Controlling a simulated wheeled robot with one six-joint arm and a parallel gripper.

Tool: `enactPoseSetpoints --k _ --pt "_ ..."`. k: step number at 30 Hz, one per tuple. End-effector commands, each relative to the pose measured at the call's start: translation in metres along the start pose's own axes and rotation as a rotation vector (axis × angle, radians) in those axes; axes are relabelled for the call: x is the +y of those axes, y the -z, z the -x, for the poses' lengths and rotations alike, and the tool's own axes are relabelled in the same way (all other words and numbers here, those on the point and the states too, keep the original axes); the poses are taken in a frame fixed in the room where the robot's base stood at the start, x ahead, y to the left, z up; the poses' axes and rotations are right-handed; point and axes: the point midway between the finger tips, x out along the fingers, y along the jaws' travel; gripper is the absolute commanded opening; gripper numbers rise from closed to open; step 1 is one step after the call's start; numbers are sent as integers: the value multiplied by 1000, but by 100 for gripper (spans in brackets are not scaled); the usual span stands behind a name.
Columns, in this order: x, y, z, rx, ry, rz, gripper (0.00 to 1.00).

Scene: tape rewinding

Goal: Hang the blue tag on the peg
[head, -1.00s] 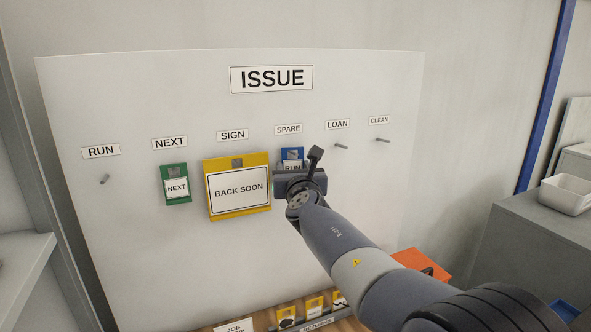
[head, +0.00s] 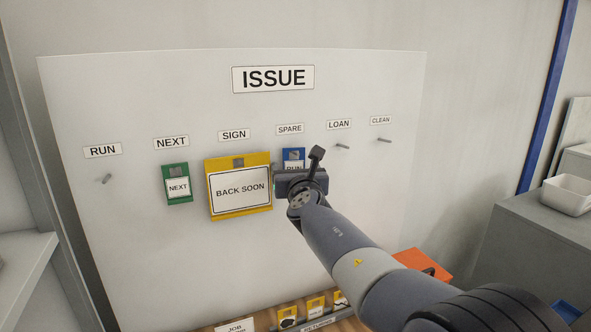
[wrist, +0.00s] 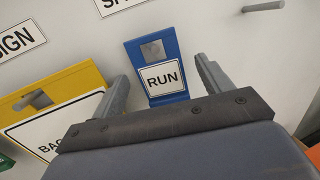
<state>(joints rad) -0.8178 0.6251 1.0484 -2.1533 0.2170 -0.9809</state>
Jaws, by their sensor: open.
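The blue tag (head: 290,155), with a white label reading RUN, hangs on the peg under the SPARE label of the white ISSUE board. In the wrist view the blue tag (wrist: 152,52) shows its slot with a grey peg in it. My gripper (head: 297,175) is in front of the tag's lower part and hides some of it in the head view. In the wrist view my gripper (wrist: 160,88) is open, with one finger on each side of the tag and gaps between. Bare pegs show under RUN (head: 106,179), LOAN (head: 342,146) and CLEAN (head: 384,141).
A yellow BACK SOON sign (head: 240,212) hangs close left of my gripper, and a green NEXT tag (head: 177,198) hangs further left. An orange thing (head: 425,262) lies below right. A white bin (head: 566,194) stands on a grey cabinet at right.

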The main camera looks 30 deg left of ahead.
Motion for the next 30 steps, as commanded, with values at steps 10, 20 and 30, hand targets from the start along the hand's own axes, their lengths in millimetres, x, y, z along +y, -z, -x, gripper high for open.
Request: enactPoseSetpoints --k 10,20,30 --pt "0 1 11 -1 0 0 74" --pt "0 2 64 -2 -1 -1 74" --pt "0 0 104 -1 0 0 74"
